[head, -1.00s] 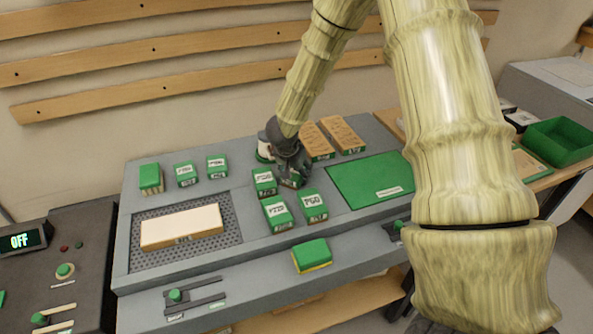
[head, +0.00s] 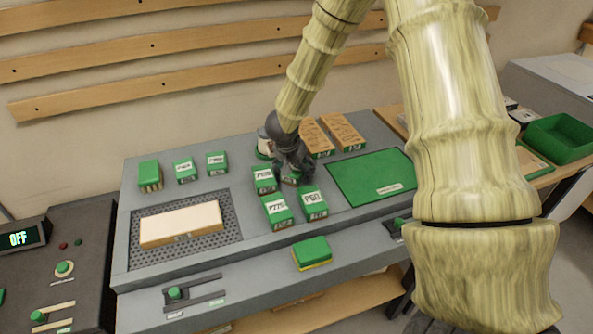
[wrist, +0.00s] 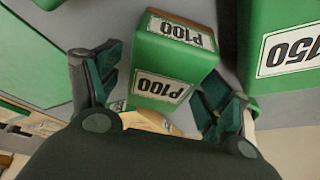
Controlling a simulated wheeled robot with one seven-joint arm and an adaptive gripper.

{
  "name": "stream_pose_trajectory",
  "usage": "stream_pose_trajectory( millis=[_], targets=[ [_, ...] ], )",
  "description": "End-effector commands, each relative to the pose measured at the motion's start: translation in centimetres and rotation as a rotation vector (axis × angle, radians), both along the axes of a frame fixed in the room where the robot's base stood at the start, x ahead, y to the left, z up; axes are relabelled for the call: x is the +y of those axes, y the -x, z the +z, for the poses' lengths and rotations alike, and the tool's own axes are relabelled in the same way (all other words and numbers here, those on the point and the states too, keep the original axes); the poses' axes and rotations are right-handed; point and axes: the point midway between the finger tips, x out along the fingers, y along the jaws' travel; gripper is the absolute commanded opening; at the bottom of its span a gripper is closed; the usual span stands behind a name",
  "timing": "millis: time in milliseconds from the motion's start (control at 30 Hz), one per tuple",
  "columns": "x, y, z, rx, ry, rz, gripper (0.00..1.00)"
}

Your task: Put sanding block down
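A green sanding block labelled P100 (wrist: 170,75) stands on the grey bench top in the wrist view. My gripper (wrist: 158,88) is open, with one finger on each side of the block. A gap shows between the left finger and the block; the right finger is close to it, and I cannot tell if it touches. In the head view my gripper (head: 293,170) is low over the bench, behind the front labelled blocks, and mostly hides the P100 block.
Other labelled green blocks stand close by: one to the left (head: 264,181) and two in front (head: 277,212) (head: 313,203). A green mat (head: 370,180) lies to the right, with two brown blocks (head: 342,132) behind.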

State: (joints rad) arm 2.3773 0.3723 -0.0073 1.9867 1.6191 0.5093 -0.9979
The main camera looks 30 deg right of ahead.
Motion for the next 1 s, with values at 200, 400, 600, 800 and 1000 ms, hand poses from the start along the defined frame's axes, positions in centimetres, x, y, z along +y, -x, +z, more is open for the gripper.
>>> stream_pose_trajectory(
  millis=[200,400,600,800,1000],
  targets=[
    [1.1,0.6,3.3,-0.003,-0.002,0.001,0.78],
    [2.2,1.2,6.3,-0.004,-0.001,0.001,0.78],
    [3.1,1.9,8.9,-0.003,-0.002,0.002,0.78],
    [3.7,2.2,10.5,-0.003,-0.001,0.000,0.78],
    [3.8,2.3,10.9,-0.001,0.000,0.000,0.78]
  ],
)
